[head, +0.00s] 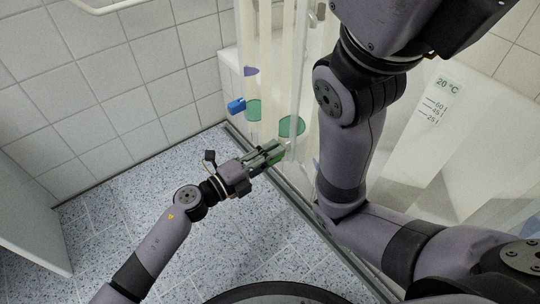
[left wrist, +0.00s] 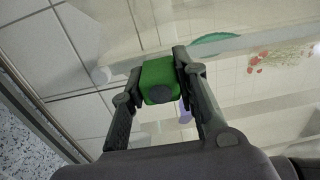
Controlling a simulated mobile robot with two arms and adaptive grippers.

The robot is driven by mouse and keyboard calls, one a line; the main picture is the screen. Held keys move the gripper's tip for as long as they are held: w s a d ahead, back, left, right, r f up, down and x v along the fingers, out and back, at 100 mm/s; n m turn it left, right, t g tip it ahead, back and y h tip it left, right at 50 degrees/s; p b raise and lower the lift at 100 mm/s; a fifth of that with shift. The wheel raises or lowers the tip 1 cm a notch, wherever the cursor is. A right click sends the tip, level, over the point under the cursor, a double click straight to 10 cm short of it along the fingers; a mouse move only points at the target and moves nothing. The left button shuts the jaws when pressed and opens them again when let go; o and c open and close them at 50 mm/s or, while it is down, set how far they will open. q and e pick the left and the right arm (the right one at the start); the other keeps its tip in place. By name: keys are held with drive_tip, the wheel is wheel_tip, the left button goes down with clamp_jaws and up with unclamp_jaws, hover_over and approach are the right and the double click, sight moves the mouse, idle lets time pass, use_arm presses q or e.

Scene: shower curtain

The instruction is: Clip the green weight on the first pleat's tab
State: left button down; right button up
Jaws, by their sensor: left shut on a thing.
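My left gripper (head: 272,155) is shut on the green weight (left wrist: 158,78), a small block with a dark round spot facing the wrist camera. Only a little green of it shows at the fingertips in the head view. The pale, see-through shower curtain (head: 270,60) hangs in pleats just beyond the gripper, with green and purple spots on it. In the left wrist view a pale strip of curtain (left wrist: 235,44) runs behind the weight. I cannot tell whether the weight touches a tab. My right arm crosses the head view at the right; its gripper is out of view.
A blue weight (head: 236,106) sits at the curtain's left edge. The white tub (head: 480,85) lies behind the curtain, with a clear panel marked 20 °C (head: 436,105). A dark floor rail (head: 285,185) runs along the tub. The speckled floor (head: 120,215) is open at left.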

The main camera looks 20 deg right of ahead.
use_arm(q)
drive_tip(key=shift+x, duration=0.95)
drive_tip(key=shift+d, duration=0.25)
drive_tip(key=c, duration=1.2)
unclamp_jaws()
drive_tip(key=o, duration=1.2)
